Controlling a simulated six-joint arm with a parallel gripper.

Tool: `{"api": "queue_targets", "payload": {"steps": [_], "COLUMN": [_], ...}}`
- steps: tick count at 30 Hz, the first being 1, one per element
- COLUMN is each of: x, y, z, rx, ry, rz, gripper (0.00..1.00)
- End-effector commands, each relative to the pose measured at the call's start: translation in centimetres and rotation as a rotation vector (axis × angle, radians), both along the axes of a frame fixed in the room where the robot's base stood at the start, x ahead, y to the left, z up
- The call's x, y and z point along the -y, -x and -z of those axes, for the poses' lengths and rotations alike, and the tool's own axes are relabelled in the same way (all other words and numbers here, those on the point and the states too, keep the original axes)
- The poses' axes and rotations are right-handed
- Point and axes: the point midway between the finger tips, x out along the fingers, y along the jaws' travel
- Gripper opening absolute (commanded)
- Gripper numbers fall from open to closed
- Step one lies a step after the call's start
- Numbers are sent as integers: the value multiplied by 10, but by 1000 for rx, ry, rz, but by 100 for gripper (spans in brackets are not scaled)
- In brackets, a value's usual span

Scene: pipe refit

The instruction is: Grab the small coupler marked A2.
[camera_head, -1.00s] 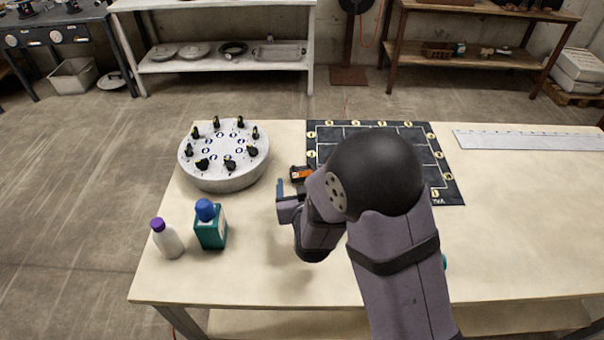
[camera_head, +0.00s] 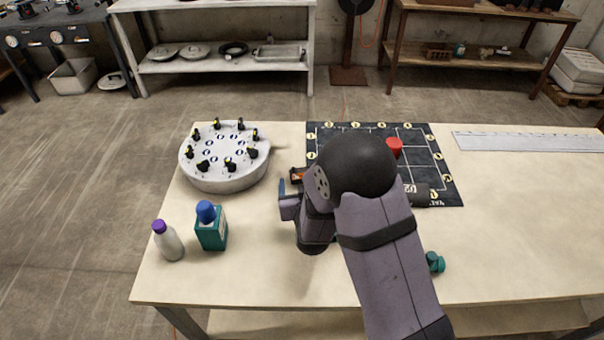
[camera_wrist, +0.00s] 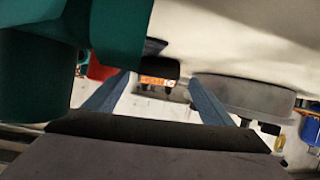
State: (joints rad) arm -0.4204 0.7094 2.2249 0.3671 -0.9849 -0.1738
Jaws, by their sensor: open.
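No mark A2 is readable, so I cannot tell which piece is that coupler. A black piece with an orange label (camera_head: 297,175) lies left of the mat, partly hidden behind my arm. In the wrist view a black piece with an orange label (camera_wrist: 158,80) shows between the fingers' tips, beyond them and not clasped. My gripper (camera_wrist: 159,76) is open and empty. In the head view only one blue-grey finger of it shows, just in front of the orange-labelled piece. Several small black pieces stand around the round grey turntable (camera_head: 222,182), their marks too small to read.
A teal piece (camera_head: 435,262) lies right of my arm; a large teal shape (camera_wrist: 85,35) fills the wrist view's upper left. A red piece (camera_head: 394,147) stands on the dark mat (camera_head: 450,190). A white bottle (camera_head: 168,243) and a teal bottle (camera_head: 211,235) stand front left.

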Motion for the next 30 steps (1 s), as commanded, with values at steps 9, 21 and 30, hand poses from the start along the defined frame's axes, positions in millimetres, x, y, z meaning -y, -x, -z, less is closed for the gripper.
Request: {"api": "queue_targets", "payload": {"steps": [9,21,30], "x": [0,0,0], "y": [-29,-32,-32], "z": [13,14,14], "rx": [-1,0,1], "ry": [-1,-1,-1], "rz": [0,0,0], "gripper": [77,57,32]}}
